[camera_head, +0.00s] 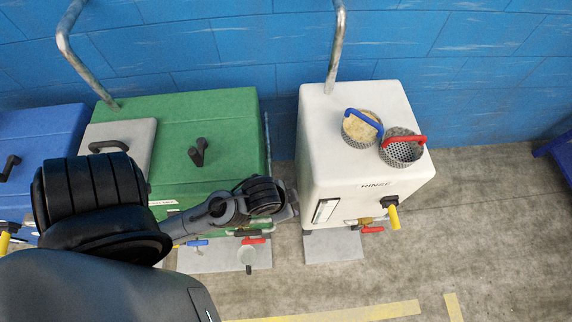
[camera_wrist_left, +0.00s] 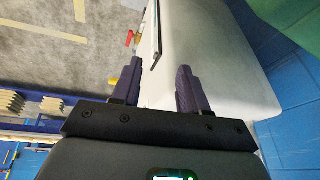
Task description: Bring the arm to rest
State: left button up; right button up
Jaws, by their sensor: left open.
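My left arm reaches in from the lower left of the head view, across the front of the green box (camera_head: 178,125). My left gripper (camera_head: 292,207) is small and partly hidden there, close to the left side of the white box marked RINSE (camera_head: 345,160). In the left wrist view, my left gripper (camera_wrist_left: 157,75) shows two dark purple fingers standing apart with nothing between them. The white box (camera_wrist_left: 222,60) lies just beyond the fingers; I cannot tell whether they touch it. My right gripper is in neither view.
A basket with a blue handle (camera_head: 361,139) holds something tan; a mesh basket with a red handle (camera_head: 403,156) stands beside it, both on the white box. Metal pipes (camera_head: 337,45) rise near the blue wall (camera_head: 230,40). A blue box stands left.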

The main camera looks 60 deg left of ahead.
pick_arm(q)
jog(key=shift+s+d+n+g, duration=0.3)
jog(key=shift+s+d, duration=0.3)
jog(key=shift+s, duration=0.2)
notch_tip(320, 180, up, 21)
jog(key=p, duration=2.1)
